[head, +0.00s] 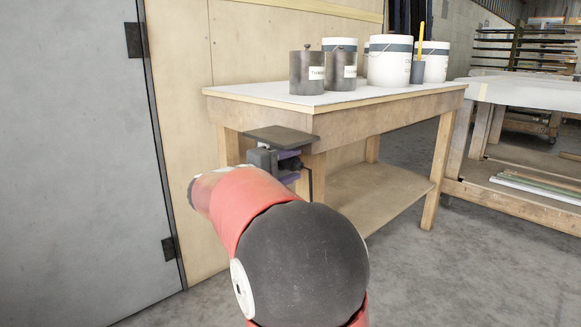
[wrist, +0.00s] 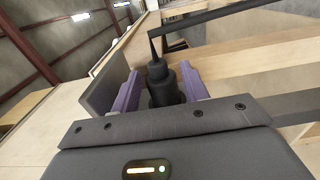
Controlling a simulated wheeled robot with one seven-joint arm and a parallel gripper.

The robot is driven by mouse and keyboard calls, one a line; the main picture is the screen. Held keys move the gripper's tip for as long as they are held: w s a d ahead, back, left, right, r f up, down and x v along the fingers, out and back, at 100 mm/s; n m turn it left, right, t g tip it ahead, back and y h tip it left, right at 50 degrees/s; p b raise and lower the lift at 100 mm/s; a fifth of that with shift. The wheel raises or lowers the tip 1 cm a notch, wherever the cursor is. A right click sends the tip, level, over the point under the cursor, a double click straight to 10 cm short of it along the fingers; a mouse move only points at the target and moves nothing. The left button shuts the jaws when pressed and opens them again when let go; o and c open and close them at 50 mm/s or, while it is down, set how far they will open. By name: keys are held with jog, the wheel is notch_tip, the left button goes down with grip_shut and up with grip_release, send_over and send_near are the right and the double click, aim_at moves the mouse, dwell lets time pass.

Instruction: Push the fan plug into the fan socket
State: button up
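The black fan plug (wrist: 165,82) is a stepped cylinder with a narrow neck, seen in the wrist view. A thin black cable (wrist: 215,17) runs from its neck to the right. My gripper (wrist: 160,88) has purple fingers, one on each side of the plug, and appears shut on it. In the head view my gripper (head: 289,164) is at the near left corner of the workbench, beneath a dark flat plate (head: 280,136), with the cable hanging beside it. I cannot make out the fan socket in either view.
The workbench (head: 250,93) carries dark canisters (head: 307,72) and white buckets (head: 390,62) on its top, and has a lower shelf (head: 375,195). A grey door (head: 80,150) and a plywood wall (head: 185,140) stand to the left. A second table (head: 530,92) stands right. Floor in front is clear.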

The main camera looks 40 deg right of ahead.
jog(key=shift+o, duration=1.2)
jog(key=a, duration=0.8)
jog(key=s+a+f+y+p, duration=0.2)
jog(key=s+a+y+p, duration=0.15)
jog(key=s, duration=0.35)
jog(key=s+a+f+y+p, duration=0.2)
jog(key=s+y+p, duration=0.1)
jog(key=s+y, duration=0.25)
jog(key=s+a+f+t+y+p, duration=0.1)
jog(key=s+a+t+y+p, duration=0.1)
jog(key=s+a+y, duration=0.2)
jog(key=s+a+f+m+t+y+p, duration=0.1)
jog(key=s+a+y, duration=0.3)
jog(key=a, duration=0.6)
jog(key=shift+s+f+t+y+p, duration=0.4)
jog(key=shift+s+f+t+p, duration=0.15)
jog(key=shift+f+p, duration=0.2)
jog(key=shift+a, duration=0.15)
jog(key=shift+c, duration=0.3)
